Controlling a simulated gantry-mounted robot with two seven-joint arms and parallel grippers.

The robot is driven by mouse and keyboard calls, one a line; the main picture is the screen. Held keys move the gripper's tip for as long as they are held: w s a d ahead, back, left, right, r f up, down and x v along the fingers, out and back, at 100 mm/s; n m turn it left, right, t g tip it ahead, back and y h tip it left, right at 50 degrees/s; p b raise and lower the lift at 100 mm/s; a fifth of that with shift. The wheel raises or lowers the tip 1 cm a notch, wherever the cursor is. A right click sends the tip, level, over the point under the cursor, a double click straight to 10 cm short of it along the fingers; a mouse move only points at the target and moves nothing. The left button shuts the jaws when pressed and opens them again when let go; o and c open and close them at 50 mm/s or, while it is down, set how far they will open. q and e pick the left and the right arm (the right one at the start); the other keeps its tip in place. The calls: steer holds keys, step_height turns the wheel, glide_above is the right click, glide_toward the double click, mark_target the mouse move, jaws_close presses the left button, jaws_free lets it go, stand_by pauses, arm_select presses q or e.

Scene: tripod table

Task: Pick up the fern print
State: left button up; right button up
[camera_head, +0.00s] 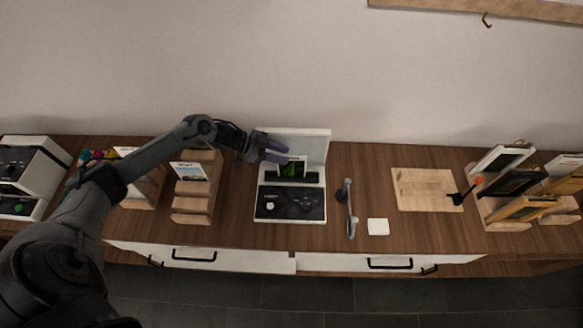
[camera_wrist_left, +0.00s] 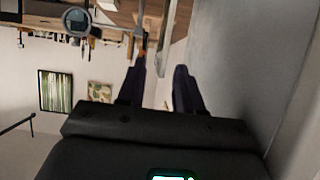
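What looks like the fern print (camera_head: 291,170), a small card with a dark green picture and a pale top edge, stands upright in the white and black device (camera_head: 262,206) at the middle of the table. My left gripper (camera_head: 286,154) is just above and behind the card's top edge, in front of the device's raised white lid (camera_head: 316,146). In the left wrist view its two dark fingers (camera_wrist_left: 160,84) stand apart with nothing clearly held between them. Whether a finger touches the card cannot be told. My right gripper is not in view.
A wooden rack with a picture card (camera_head: 188,171) stands left of the device.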

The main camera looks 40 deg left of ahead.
mark_target(292, 159)
arm_select(q)
steer(key=shift+f+x, duration=0.25)
steer(key=shift+x, duration=2.05)
steer(key=shift+s, duration=0.1)
jaws_close()
